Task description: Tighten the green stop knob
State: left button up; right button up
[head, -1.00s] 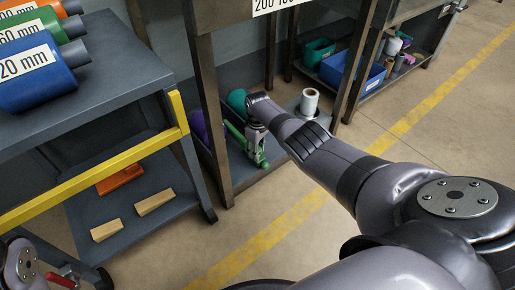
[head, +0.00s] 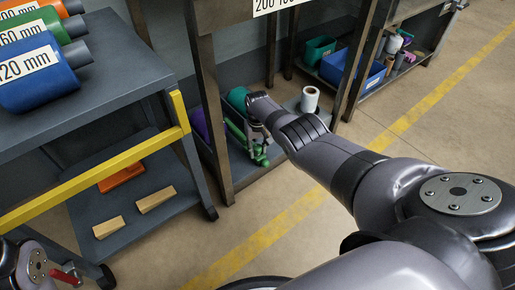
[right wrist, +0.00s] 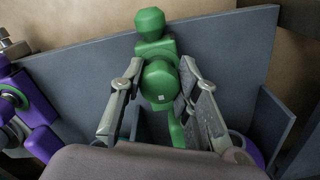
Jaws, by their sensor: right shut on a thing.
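The green stop knob (right wrist: 160,82) is a round green head in the middle of the right wrist view, between my right fingers. My right gripper (right wrist: 160,88) is shut on it, one finger on each side. A green block-like part (right wrist: 151,22) stands just beyond the knob, and a green stem runs down below it. In the head view, my right gripper (head: 260,148) reaches down to the green stop (head: 238,134) on the low shelf of the rack and partly hides it. My left gripper is not clearly in view; only part of my left arm shows at the lower left.
A purple stop (right wrist: 38,118) stands left of the green one, beside a grey divider panel (right wrist: 235,55). A white roll (head: 310,99) stands right of my gripper. A rack post (head: 212,120) is close on the left. A cart (head: 120,75) holds labelled tubes.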

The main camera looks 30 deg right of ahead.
aim_at(258, 147)
dwell(0.5)
jog(key=o, duration=1.2)
jog(key=shift+r, duration=0.15)
jog(key=shift+w+r, duration=0.1)
jog(key=shift+r, duration=0.65)
notch_tip(258, 147, up, 10)
jog(key=shift+r, duration=0.2)
